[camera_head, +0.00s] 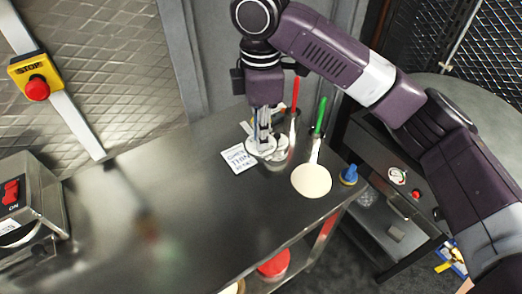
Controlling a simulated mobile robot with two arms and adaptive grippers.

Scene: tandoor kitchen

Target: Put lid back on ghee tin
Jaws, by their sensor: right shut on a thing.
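My right gripper (265,138) points straight down over the back of the dark steel counter. It is shut on a pale round piece (262,149) that looks like the lid. A small metallic round container (281,147), perhaps the ghee tin, stands just right of the fingers, partly hidden. I cannot tell whether the lid touches it or is just beside it. A white printed card (238,160) lies to the left of the gripper. My left gripper is not in view.
Right of the gripper are a red-handled tool (295,97), a green-handled tool (320,115), a flat cream disc (311,181) and a blue object (349,175) near the counter's right end. A switch box (30,205) stands far left. The counter's middle (150,200) is clear.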

